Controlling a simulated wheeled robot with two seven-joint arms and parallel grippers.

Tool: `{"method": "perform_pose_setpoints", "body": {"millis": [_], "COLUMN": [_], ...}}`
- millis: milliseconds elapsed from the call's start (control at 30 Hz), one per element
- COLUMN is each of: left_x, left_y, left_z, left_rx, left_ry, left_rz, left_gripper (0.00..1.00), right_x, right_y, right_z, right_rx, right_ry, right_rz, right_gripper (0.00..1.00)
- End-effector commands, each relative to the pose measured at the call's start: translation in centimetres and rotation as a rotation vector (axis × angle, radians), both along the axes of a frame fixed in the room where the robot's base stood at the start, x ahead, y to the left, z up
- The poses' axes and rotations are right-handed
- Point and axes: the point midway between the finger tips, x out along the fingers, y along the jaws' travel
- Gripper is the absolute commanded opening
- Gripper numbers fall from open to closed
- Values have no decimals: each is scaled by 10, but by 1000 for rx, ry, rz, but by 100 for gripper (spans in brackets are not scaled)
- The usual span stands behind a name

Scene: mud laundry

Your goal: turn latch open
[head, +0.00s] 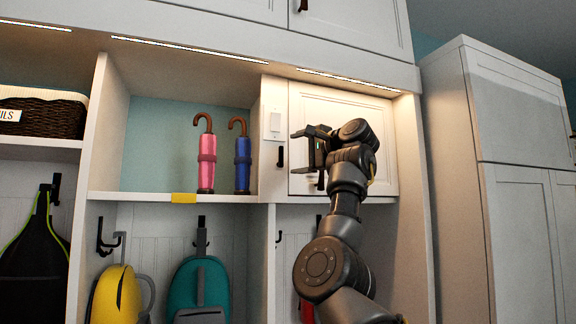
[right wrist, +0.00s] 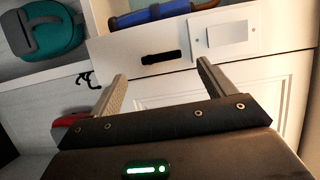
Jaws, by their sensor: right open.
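The latch is a small dark bar (head: 280,156) on the white upright panel just left of the small cabinet door (head: 345,108). It stands upright in the head view and looks whole in the right wrist view (right wrist: 161,57). The door is shut. My right gripper (head: 297,148) is open and empty, its fingers pointing left toward the panel, one above the other. In the right wrist view its fingertips (right wrist: 161,70) lie on either side of the latch's line, with the latch beyond them and apart from them. My left gripper is not in view.
A white switch plate (head: 275,123) sits above the latch. A pink umbrella (head: 207,160) and a blue umbrella (head: 242,162) stand on the shelf to the left. Below hang a yellow bag (head: 115,295) and a teal bag (head: 199,288). A tall cabinet (head: 500,190) stands at right.

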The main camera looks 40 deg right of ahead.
Motion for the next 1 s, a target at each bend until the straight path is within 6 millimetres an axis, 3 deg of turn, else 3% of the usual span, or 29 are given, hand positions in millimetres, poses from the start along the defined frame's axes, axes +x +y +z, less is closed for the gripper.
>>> {"method": "perform_pose_setpoints", "body": {"millis": [100, 333, 1000], "left_x": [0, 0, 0], "left_y": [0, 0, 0], "left_z": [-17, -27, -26], "left_rx": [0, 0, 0], "left_ry": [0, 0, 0], "left_rz": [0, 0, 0], "left_gripper": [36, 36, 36], "right_x": [-23, -48, -51], "right_y": [-2, -2, -3], "right_z": [-4, -1, 0], "right_rx": [0, -1, 0], "right_ry": [-3, -1, 1], "right_rz": [-2, -1, 0], "right_gripper": [82, 82, 82]}}
